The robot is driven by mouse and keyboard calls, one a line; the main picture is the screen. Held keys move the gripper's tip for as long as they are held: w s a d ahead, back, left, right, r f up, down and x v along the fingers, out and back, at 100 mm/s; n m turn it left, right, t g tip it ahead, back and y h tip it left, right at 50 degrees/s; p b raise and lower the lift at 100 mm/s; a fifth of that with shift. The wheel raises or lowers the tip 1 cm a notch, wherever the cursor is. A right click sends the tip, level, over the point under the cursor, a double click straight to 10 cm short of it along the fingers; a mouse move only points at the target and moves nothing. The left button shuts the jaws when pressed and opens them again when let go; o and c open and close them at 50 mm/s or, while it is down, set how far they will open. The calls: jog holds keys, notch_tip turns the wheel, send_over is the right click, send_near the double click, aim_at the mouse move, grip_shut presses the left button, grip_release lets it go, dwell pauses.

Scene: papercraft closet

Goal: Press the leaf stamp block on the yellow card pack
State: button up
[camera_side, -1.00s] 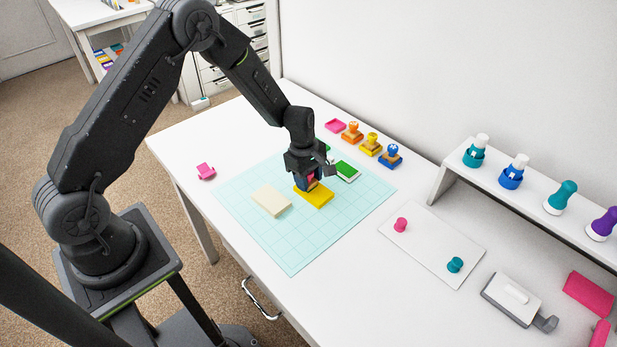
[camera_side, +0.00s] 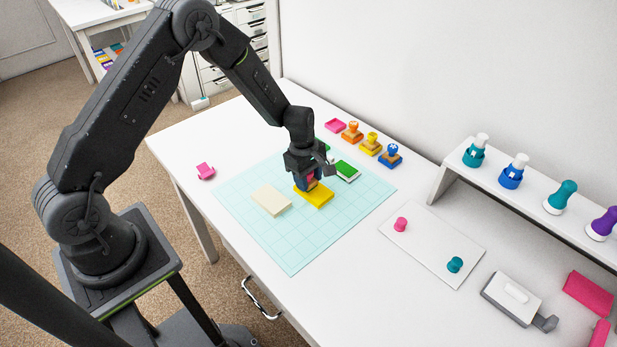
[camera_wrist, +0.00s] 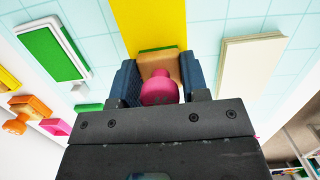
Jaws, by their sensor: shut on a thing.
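My gripper (camera_wrist: 159,85) is shut on a stamp block with a pink knob (camera_wrist: 160,88) and a wooden body with a green edge (camera_wrist: 158,50). In the side view my gripper (camera_side: 306,182) holds it over the back left part of the yellow card pack (camera_side: 317,198), and the fingers hide most of the block. The pack also shows in the wrist view (camera_wrist: 150,18), running out past the block. The block appears to be at or very near the pack's top; I cannot tell whether they touch. The block's stamping face is hidden.
A cream card pack (camera_side: 270,201) lies left of the yellow one on the light blue grid mat (camera_side: 290,250). A green ink pad (camera_side: 346,171) lies behind right. Orange (camera_side: 352,132), yellow (camera_side: 371,143) and blue (camera_side: 390,156) stamps stand at the back. The mat's front is clear.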

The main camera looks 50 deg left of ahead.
jog(key=shift+r, duration=3)
jog(key=shift+s+a, duration=0.1)
jog(key=shift+s, duration=2.85)
